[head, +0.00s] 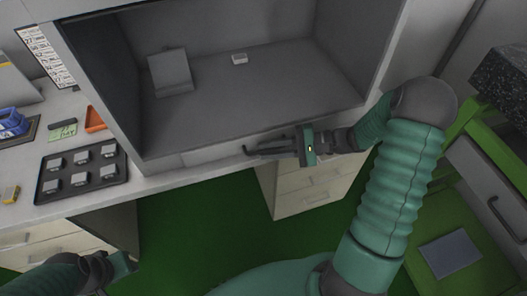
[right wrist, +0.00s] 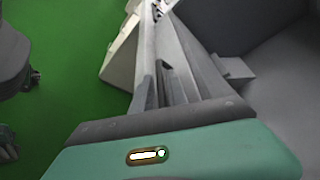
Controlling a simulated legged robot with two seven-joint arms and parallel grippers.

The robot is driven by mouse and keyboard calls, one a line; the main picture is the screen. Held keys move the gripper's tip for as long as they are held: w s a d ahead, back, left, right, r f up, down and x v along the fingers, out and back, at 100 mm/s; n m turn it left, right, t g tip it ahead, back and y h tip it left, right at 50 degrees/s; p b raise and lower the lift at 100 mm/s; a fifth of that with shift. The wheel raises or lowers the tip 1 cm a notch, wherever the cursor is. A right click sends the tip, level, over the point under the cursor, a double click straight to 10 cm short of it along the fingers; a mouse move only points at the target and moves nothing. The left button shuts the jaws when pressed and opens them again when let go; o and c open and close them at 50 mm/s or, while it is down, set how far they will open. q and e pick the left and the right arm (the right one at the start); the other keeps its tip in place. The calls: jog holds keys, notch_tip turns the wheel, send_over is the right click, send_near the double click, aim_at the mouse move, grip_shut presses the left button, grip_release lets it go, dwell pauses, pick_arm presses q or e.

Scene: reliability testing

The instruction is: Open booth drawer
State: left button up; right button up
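The grey booth (head: 250,95) stands open-fronted on the white bench. A narrow grey strip (head: 205,155) runs along its lower front; I cannot make out drawer seams on it. My right gripper (head: 252,150) is at this lower front edge, its dark fingers pointing left along it. In the right wrist view the fingers (right wrist: 160,22) run beside the booth's edge. Whether they touch a handle or hold anything is unclear. My left gripper (head: 122,266) is low at the left, away from the booth; its fingers are hard to make out.
A black tray (head: 82,173) with several small blocks lies on the bench at left, near an orange bin (head: 95,119). Cream drawers (head: 315,190) stand below the bench. A green cart (head: 455,205) is at right. Green floor is clear in front.

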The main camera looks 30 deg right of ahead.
jog(key=shift+x, duration=1.05)
jog(key=shift+s+r, duration=0.1)
grip_shut()
dwell(0.5)
